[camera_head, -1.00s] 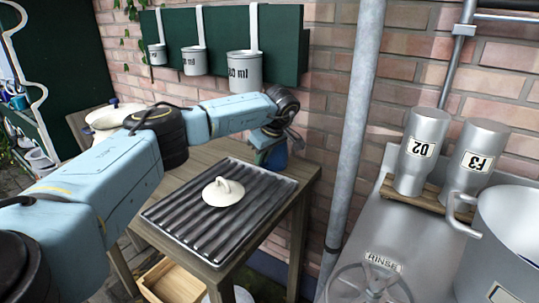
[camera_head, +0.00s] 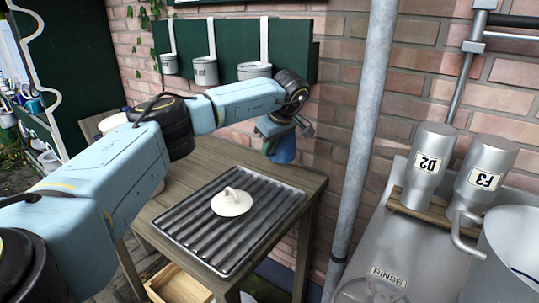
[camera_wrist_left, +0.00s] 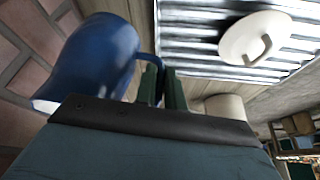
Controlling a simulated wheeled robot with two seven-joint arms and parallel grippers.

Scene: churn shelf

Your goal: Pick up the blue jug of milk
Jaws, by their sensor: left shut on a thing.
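The blue jug (camera_head: 284,149) is at the far right corner of the wooden table, partly hidden behind my left gripper (camera_head: 276,129). In the left wrist view the blue jug (camera_wrist_left: 95,55) is large at the upper left, and its handle runs between the fingers of my left gripper (camera_wrist_left: 162,88). The fingers are shut on that handle. In the head view the jug seems to be above the table top, but the gap is hard to judge. My right gripper is not in view.
A ribbed metal tray (camera_head: 185,228) with a white lid (camera_head: 232,202) on it lies on the wooden table (camera_head: 205,150). Measuring cups (camera_head: 254,71) hang on a green board behind.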

